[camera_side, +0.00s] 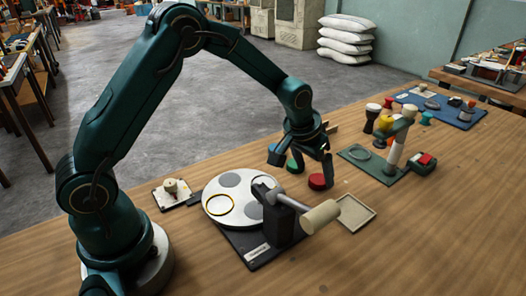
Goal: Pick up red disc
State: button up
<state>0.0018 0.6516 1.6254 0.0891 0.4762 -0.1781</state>
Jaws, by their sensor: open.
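A red disc (318,181) is near the middle of the wooden table, just right of a round white plate. My gripper (301,165) is open and points down above this area. Its right finger comes down at the red disc and overlaps its upper right edge in the picture; I cannot tell whether they touch. A teal disc (294,166) shows between the fingers, left of the red disc. The red disc appears to be outside the middle of the jaws.
The white plate (211,189) with grey spots sits on a dark base, with a pale-headed mallet shape (321,216) in front. A square tray (367,211) lies to the right. A green stand (352,157) and a red-topped box (423,163) are farther right. The right front table is clear.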

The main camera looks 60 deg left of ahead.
aim_at(316, 180)
jog(key=shift+x, duration=1.55)
jog(key=c, duration=1.4)
jog(key=shift+r, duration=0.15)
